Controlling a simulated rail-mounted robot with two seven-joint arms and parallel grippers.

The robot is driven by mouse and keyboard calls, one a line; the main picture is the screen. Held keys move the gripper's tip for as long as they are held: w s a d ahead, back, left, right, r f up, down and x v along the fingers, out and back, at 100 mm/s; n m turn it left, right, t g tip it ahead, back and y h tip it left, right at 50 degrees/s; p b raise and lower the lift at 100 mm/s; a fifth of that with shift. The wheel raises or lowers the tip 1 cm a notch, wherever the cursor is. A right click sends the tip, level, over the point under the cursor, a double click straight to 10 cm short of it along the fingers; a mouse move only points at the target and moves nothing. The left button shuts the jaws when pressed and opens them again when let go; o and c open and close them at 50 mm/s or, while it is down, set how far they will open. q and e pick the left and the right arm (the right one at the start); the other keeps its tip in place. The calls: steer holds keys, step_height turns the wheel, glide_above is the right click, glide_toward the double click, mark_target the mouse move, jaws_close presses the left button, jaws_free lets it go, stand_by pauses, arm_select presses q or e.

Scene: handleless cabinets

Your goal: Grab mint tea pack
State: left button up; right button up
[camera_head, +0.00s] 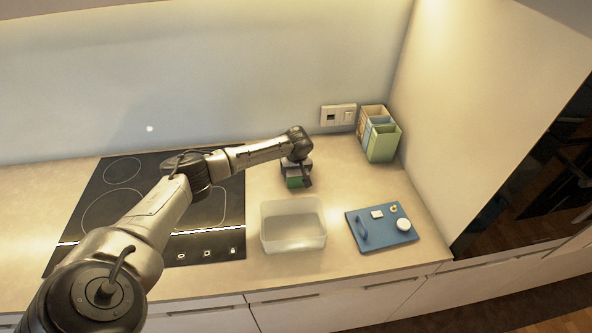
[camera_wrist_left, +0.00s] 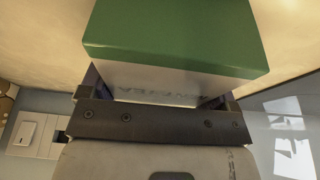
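The mint tea pack is a green and white box with faint, upside-down lettering. It shows in the head view (camera_head: 296,183) behind the clear bin, and large in the left wrist view (camera_wrist_left: 175,35). My left gripper (camera_head: 300,176) reaches it from the left; in the wrist view the gripper (camera_wrist_left: 160,100) has a finger on each side of the box and seems closed on it. Part of the box is hidden by the gripper. Whether it touches the counter I cannot tell. My right gripper is not in view.
Upright green, blue and beige containers (camera_head: 384,143) stand in the back corner. A black cooktop (camera_head: 110,190) is left.

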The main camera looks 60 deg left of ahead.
arm_select(q)
steer(key=c, duration=0.6)
steer(key=shift+o, duration=0.2)
